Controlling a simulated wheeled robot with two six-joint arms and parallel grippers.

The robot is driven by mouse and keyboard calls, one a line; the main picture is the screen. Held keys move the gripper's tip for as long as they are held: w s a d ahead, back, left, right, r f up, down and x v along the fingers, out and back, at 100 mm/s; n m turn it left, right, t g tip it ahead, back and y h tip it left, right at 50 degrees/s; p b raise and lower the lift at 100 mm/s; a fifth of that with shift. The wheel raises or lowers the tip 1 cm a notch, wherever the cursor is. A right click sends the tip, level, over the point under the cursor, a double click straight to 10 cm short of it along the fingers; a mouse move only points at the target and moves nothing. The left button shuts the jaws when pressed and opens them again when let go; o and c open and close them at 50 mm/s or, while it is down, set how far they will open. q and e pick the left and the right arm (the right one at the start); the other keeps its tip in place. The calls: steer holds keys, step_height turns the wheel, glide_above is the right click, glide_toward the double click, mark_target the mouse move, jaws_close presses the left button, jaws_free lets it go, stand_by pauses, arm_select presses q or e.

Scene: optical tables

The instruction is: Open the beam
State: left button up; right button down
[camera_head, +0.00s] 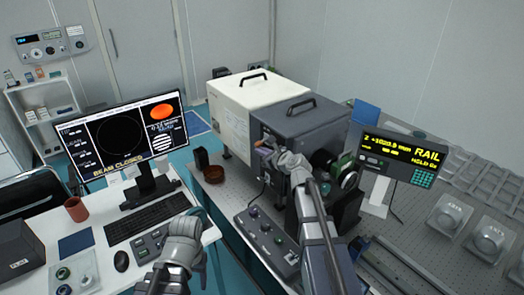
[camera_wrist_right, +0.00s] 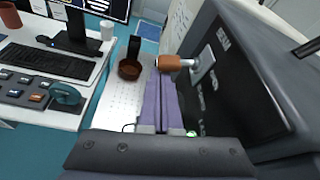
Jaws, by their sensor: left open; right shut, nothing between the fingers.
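The dark grey box (camera_head: 305,122) stands on the optical table, with BEAM lettering on its side in the right wrist view (camera_wrist_right: 235,75). A lever with an orange-brown knob (camera_wrist_right: 169,62) sticks out of that side from a pale metal plate (camera_wrist_right: 203,66). The knob also shows in the head view (camera_head: 264,148). My right gripper (camera_head: 272,158) is shut and empty; its purple fingers (camera_wrist_right: 163,80) end close to the knob, and I cannot tell whether they touch it. The monitor (camera_head: 122,135) reads BEAM CLOSED. My left gripper (camera_head: 190,218) is open and empty over the desk's right edge.
A cream box (camera_head: 233,112) stands behind the dark box. A brown cup-like holder (camera_head: 213,172) and a control box with knobs (camera_head: 266,238) stand on the optical table. The desk holds a keyboard (camera_head: 150,217). A yellow-lettered RAIL display (camera_head: 402,155) is at right.

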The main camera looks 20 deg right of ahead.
steer(key=shift+a+r+m+g+y+p, duration=0.15)
steer(key=shift+r+m+y+p, duration=0.2)
steer(key=shift+m, duration=0.2)
steer(key=shift+a+r+m+g+y+p, duration=0.15)
steer(key=shift+r+m+y+p, duration=0.2)
steer(key=shift+m, duration=0.2)
arm_select(q)
steer(key=shift+r+p, duration=0.3)
steer(key=shift+r, duration=0.85)
arm_select(e)
steer(key=shift+s+r, duration=0.1)
steer(key=shift+r, duration=0.25)
arm_select(q)
steer(key=shift+w+d+r+p, duration=0.1)
steer(key=shift+w+r+p, duration=0.05)
steer(key=shift+r+p, duration=0.7)
arm_select(e)
steer(key=shift+w+d+r, duration=0.15)
steer(key=shift+w+r, duration=0.1)
steer(key=shift+r, duration=0.5)
